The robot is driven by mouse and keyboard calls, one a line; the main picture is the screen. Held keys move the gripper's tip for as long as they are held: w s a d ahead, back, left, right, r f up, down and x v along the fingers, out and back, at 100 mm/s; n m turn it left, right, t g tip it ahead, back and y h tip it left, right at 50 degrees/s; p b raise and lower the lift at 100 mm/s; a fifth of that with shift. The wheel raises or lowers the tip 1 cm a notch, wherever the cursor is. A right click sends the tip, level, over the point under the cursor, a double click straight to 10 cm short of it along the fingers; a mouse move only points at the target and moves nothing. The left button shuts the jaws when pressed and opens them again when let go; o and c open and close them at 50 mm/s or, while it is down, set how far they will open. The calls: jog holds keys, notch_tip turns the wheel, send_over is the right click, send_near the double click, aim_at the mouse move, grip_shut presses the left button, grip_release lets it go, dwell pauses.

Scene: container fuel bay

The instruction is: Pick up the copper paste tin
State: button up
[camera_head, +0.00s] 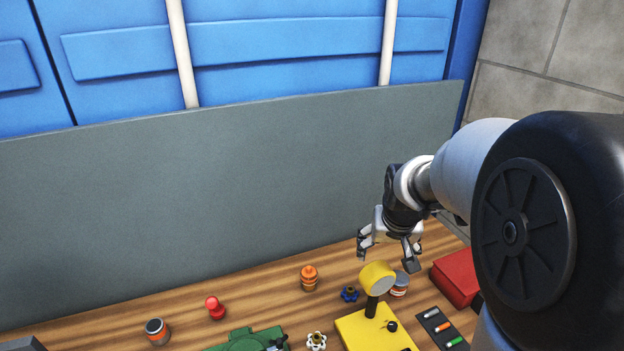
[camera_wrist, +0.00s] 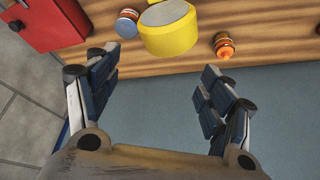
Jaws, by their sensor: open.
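Two small tins stand on the wooden bench, and I cannot read a label on either to tell which is the copper paste tin. One tin (camera_head: 399,284), with a blue-grey lid and orange and white bands, stands right behind the yellow knob; it also shows in the wrist view (camera_wrist: 127,22). The other tin (camera_head: 157,332), dark with a grey lid and an orange band, stands at the front left. My gripper (camera_head: 388,256) is open and empty, above the bench's back edge, behind the first tin. Its spread fingers show in the wrist view (camera_wrist: 160,62).
A yellow box (camera_head: 375,334) with a large yellow knob (camera_head: 377,276) stands close beside the right tin. A red box (camera_head: 457,277) is to its right. An orange object (camera_head: 309,279), blue handwheel (camera_head: 349,294) and red knob (camera_head: 215,307) stand leftward. A grey panel (camera_head: 220,190) rises behind.

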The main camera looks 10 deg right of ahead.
jog(key=w+d+f+m+p, duration=0.2)
jog(key=w+d+f, duration=0.4)
jog(key=d+f, duration=0.35)
jog(key=b, duration=0.1)
send_over(399, 279)
jog(key=s+a, duration=0.1)
jog(key=s, duration=0.1)
jog(key=shift+h, duration=0.3)
notch_tip(399, 279, down, 8)
jog(key=shift+f, duration=0.2)
jog(key=b+x, duration=0.1)
jog(key=x, duration=0.6)
jog(key=shift+f, duration=0.2)
jog(key=shift+s, duration=0.1)
jog(key=c, duration=1.2)
jog(key=shift+c, duration=0.3)
jog(key=shift+r, duration=0.2)
